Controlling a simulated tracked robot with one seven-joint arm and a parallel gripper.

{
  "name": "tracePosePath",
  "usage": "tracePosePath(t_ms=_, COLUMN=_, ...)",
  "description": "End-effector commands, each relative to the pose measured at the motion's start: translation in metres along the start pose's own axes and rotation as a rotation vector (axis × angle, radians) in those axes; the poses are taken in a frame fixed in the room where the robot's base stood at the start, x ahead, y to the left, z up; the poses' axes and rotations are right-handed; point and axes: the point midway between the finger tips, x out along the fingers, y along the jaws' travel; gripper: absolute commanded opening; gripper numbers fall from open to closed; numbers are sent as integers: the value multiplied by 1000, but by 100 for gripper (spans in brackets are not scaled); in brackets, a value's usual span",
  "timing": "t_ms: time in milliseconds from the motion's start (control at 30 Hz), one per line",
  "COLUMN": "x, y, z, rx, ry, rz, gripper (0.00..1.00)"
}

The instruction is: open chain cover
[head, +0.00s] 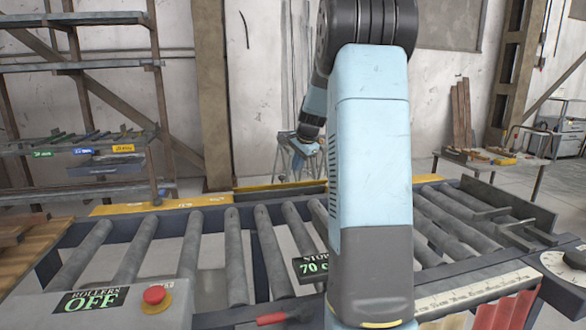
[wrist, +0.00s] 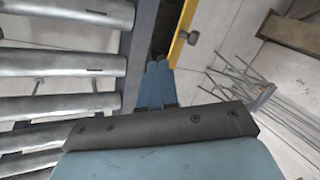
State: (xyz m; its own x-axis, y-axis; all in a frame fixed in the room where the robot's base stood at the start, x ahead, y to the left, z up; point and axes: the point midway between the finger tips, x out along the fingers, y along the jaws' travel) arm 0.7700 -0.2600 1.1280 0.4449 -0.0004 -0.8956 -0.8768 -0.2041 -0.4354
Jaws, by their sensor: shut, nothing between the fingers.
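The yellow chain cover (head: 280,187) runs along the far side of the roller conveyor, partly hidden behind my arm. Its middle section shows as a narrow yellow strip; I cannot tell how far it is raised. In the head view my gripper (head: 305,146) shows small beyond the conveyor; contact cannot be told.
Conveyor rollers (head: 190,245) fill the near side. A control box (head: 125,302) with a red button reads "ROLLERS OFF". A display reads "70". A metal stand (wrist: 255,95) is right of the gripper in the wrist view. A shelf rack (head: 80,100) stands left, a workbench (head: 490,160) right.

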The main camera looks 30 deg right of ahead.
Motion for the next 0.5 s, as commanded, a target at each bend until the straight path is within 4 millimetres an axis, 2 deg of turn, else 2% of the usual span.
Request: tracePosePath(t_ms=500, x=90, y=1, z=0, rx=-1, ry=-4, rz=4, gripper=0)
